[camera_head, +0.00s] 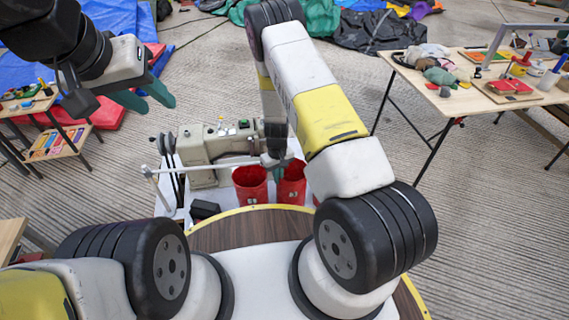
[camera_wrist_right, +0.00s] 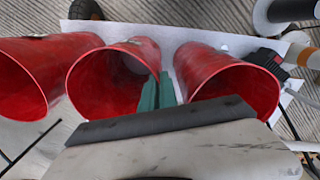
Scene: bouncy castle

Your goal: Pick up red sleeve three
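Several red sleeves, hollow and open at the top, stand in a row on a white surface. In the right wrist view I see a left sleeve (camera_wrist_right: 25,90), a middle sleeve (camera_wrist_right: 88,82) and a right sleeve (camera_wrist_right: 208,70). No label tells which is three. In the head view two of them (camera_head: 250,184) (camera_head: 291,184) show, and the arm mostly hides another. My right gripper (camera_wrist_right: 157,90) has its green fingers close together at the middle sleeve's wall, one inside the rim and one outside, seemingly pinching it. My left gripper (camera_head: 157,103) is open and empty, up at the left.
A grey machine (camera_head: 215,148) with a metal bar stands just left of the sleeves. A cluttered wooden table (camera_head: 440,95) is at the right. A small shelf table (camera_head: 45,125) is at the left. Tarps lie at the back. Bare floor lies between.

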